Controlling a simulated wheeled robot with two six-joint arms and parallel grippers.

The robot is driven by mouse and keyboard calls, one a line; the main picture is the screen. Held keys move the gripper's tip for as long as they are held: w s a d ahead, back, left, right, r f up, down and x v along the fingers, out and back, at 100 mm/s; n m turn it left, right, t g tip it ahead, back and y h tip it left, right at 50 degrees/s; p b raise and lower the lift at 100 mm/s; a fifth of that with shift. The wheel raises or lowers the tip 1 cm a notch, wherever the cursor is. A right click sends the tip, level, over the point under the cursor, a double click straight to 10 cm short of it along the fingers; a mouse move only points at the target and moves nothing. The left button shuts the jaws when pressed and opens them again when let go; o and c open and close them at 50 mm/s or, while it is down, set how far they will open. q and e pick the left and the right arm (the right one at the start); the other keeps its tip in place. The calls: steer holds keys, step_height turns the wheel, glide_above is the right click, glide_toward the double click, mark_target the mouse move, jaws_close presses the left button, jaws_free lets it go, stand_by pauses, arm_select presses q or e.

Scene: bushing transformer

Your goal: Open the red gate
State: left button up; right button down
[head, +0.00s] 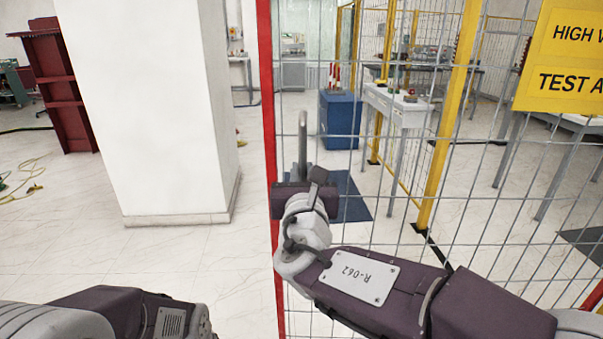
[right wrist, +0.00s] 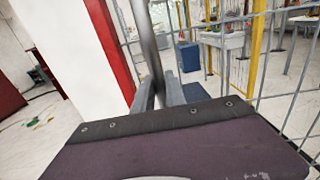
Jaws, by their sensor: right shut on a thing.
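The red gate has a red upright edge (head: 267,110) and grey wire mesh (head: 400,140) to its right in the head view. Its red edge also shows in the right wrist view (right wrist: 110,48). A grey upright bar handle (head: 303,135) stands beside the red edge, in front of the mesh. My right gripper (right wrist: 158,95) is shut on the handle (right wrist: 150,45), low on the bar; my own wrist partly hides the grip in the head view. Only part of my left arm shows at the lower left; its gripper is out of view.
A white pillar (head: 150,100) stands left of the gate's red edge, with open pale floor around it. A dark red cabinet (head: 60,85) is farther left. Behind the mesh are yellow posts (head: 450,120), a blue box (head: 340,119) and white tables. A yellow sign (head: 570,60) is at upper right.

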steer(key=c, duration=1.4)
jaws_free()
steer(key=shift+o, duration=0.2)
steer(key=s, duration=0.9)
steer(key=shift+d+p, duration=0.2)
steer(key=shift+p, duration=0.1)
